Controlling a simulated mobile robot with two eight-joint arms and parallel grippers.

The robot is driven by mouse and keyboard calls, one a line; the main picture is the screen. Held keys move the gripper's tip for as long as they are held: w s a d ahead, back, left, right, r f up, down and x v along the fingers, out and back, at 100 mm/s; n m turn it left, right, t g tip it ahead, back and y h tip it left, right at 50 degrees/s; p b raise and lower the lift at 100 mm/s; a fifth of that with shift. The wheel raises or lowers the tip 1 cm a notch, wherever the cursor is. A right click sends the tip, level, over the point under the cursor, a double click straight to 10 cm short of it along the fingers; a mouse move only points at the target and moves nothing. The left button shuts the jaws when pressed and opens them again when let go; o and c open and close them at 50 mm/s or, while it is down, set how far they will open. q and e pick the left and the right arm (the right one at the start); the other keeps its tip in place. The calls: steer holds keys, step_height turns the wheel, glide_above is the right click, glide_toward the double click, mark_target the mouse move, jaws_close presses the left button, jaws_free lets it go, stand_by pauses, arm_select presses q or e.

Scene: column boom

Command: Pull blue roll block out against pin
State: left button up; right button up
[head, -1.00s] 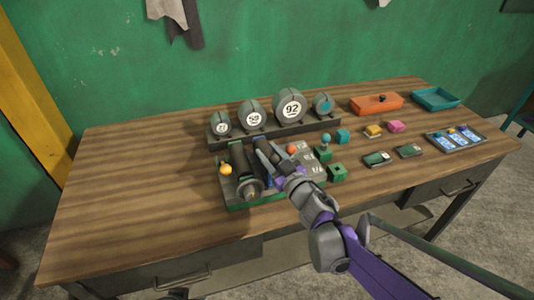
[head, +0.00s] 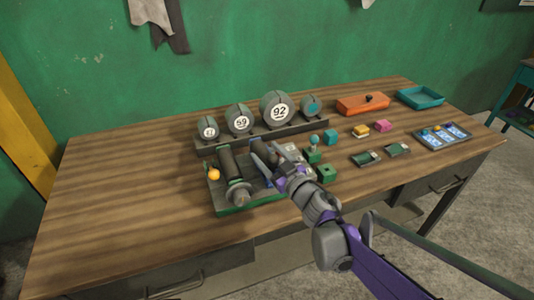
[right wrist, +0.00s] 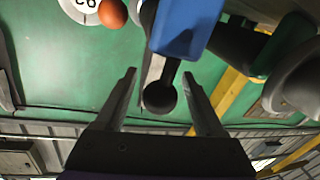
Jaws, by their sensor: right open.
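The blue roll block (head: 258,161) sits in the green-based roller fixture (head: 220,206), partly hidden by my right gripper. In the right wrist view the blue block (right wrist: 187,25) is at the top, just ahead of the fingers. A dark round knob (right wrist: 160,98) on a short stem below it lies between the fingers in that picture, with gaps on both sides. My right gripper (right wrist: 159,75) is open and holds nothing. In the head view it (head: 265,156) is over the fixture. I cannot tell which part is the pin. My left gripper is not in view.
A dark roller (head: 232,170) with a grey end knob and a yellow ball (head: 214,174) are left of the block. A rack of numbered discs (head: 278,110) stands behind. The table's left side is clear.

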steer(key=v, duration=1)
steer(key=shift+s+d, duration=0.1)
steer(key=shift+s, duration=0.05)
steer(key=s+d+r+m+g+h+p, duration=0.1)
steer(key=s+d+m+h+p, duration=0.35)
steer(key=d+m+h, duration=0.5)
steer(key=s+f+g+p, duration=0.1)
steer(key=s+f+g, duration=0.3)
steer(key=s, duration=0.5)
steer(key=s+f+n+g+p, duration=0.1)
steer(key=s+f+g+p, duration=0.1)
steer(key=s+f+g, duration=0.3)
steer(key=s, duration=0.4)
steer(key=shift+s+f+y, duration=0.3)
steer(key=shift+s+y, duration=0.05)
steer(key=shift+s, duration=0.05)
